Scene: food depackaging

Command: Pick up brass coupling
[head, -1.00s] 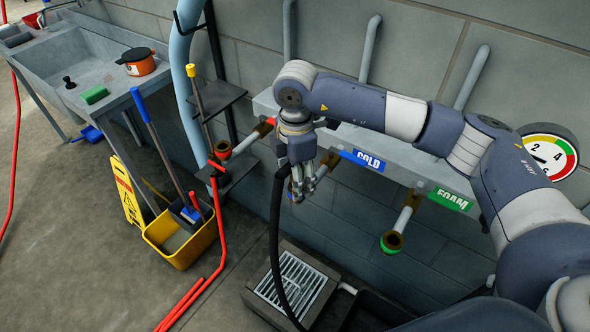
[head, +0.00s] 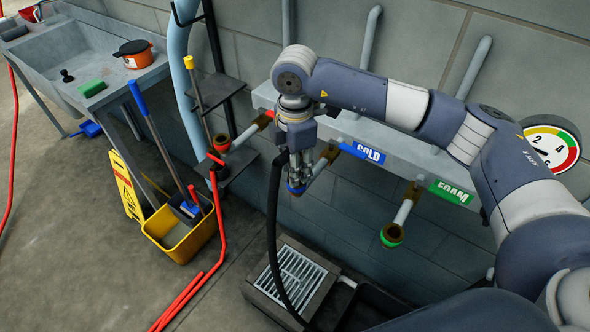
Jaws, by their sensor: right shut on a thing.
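My right gripper (head: 296,180) reaches down from the right-hand arm to the blue-ringed end (head: 297,190) of the pipe by the COLD label. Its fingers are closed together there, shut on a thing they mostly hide. A black hose (head: 272,225) rises from the floor and passes up beside the gripper's left side. No separate brass coupling shows clearly; it appears to be inside the fingers. Brass-coloured fittings also show at the COLD pipe's upper end (head: 329,151) and at the FOAM pipe (head: 412,190). My left gripper is not in view.
A green-ringed outlet (head: 392,236) and a red-ringed outlet (head: 222,142) flank the gripper. Below are a floor grate (head: 291,277) and a yellow mop bucket (head: 181,248). A pressure gauge (head: 552,145) is on the wall at right.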

